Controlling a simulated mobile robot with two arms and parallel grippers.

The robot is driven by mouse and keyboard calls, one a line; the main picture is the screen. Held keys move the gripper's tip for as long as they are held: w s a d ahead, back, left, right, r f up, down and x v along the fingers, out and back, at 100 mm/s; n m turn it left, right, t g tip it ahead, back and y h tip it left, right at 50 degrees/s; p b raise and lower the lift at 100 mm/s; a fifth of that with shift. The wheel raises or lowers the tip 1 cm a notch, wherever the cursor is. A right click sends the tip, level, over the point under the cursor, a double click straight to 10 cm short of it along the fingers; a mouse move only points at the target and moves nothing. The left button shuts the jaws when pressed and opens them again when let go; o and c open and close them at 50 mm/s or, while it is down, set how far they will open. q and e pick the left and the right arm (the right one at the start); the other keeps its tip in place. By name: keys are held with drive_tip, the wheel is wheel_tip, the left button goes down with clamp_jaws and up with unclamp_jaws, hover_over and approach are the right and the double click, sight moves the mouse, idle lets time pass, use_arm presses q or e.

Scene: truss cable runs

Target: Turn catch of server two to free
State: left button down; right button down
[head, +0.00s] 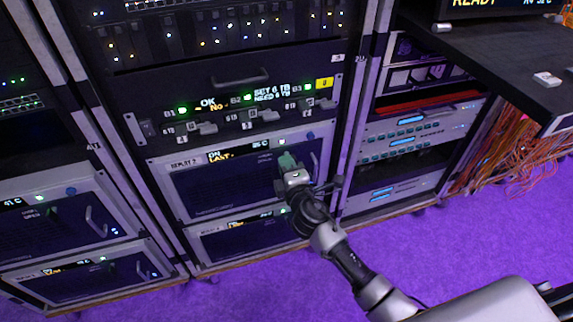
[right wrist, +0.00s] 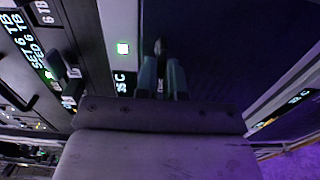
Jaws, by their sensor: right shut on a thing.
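Server two (head: 225,190) is the grey-framed unit with a dark mesh front, labelled "REPLAY 2", in the middle rack. Its small display reads "ON" and "LAST". My right gripper (head: 289,162) is at the upper right of its front, below a green light. In the right wrist view, the gripper's fingers (right wrist: 162,78) are shut on a small dark part, the catch (right wrist: 160,47), beside the green light and a temperature readout. The fingers hide most of the catch, so its turn angle cannot be told. My left gripper is not in view.
A bar handle (head: 315,166) stands just right of the gripper. Above is a dark panel with several levers (head: 205,128) and lit text. Another server (head: 240,242) sits below. A dark shelf (head: 490,60) juts out at right, above orange cables (head: 505,150). Purple floor is clear in front.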

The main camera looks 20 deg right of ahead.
drive_tip(key=c, duration=1.2)
unclamp_jaws()
drive_tip(key=shift+c, duration=0.2)
drive_tip(key=s, duration=1)
drive_tip(key=shift+s+d, duration=0.15)
drive_tip(key=shift+s, duration=0.25)
